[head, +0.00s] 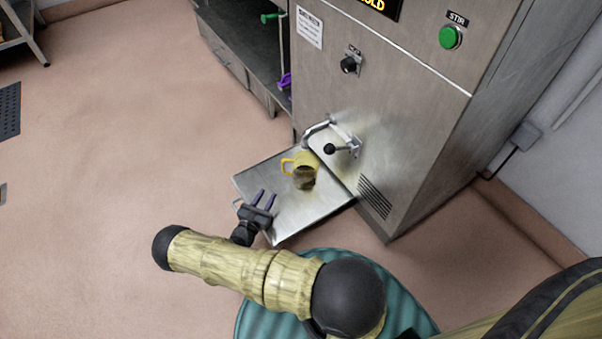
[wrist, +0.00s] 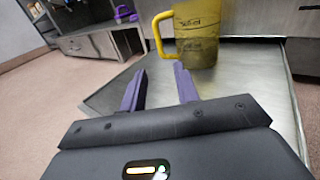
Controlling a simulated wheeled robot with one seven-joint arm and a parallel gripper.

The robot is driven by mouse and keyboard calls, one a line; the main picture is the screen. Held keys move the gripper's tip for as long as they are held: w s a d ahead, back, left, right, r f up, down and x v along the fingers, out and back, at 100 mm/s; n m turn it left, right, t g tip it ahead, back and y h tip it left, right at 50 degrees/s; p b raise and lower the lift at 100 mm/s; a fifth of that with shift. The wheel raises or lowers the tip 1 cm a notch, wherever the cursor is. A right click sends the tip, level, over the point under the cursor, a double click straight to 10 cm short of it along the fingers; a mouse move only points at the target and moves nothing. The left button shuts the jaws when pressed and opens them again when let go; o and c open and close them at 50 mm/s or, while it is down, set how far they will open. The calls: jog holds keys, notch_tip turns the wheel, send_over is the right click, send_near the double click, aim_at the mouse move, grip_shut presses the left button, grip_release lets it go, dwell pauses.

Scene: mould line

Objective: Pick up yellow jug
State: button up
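The yellow jug (head: 304,171) stands upright on a metal tray (head: 290,213) at the front of the steel machine, below its spout. Its handle points left, and its inside looks dark. In the wrist view the yellow jug (wrist: 198,38) is at the top, ahead of the fingers and a little to the right, with its handle on the left. My gripper (head: 266,199) is over the tray's left part, apart from the jug. In the wrist view my gripper (wrist: 162,80) has two purple fingers spread with nothing between them.
The steel machine (head: 400,110) stands behind the tray, with a spout and black-knobbed lever (head: 330,148) close above the jug. A green button (head: 450,37) is higher up. A shelf unit with a purple item (head: 285,81) is behind left.

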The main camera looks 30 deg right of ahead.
jog(key=b, duration=0.3)
send_near(283, 170)
jog(key=x, duration=0.2)
jog(key=r+x, duration=0.1)
jog(key=x, duration=0.1)
jog(key=shift+w+d, duration=0.2)
jog(key=shift+d, duration=0.1)
jog(key=shift+w+d+r, duration=0.15)
jog(key=shift+w+d, duration=0.1)
jog(key=b+x, duration=0.2)
jog(key=x, duration=0.3)
jog(key=shift+w+b, duration=0.1)
jog(key=shift+b, duration=0.2)
grip_shut()
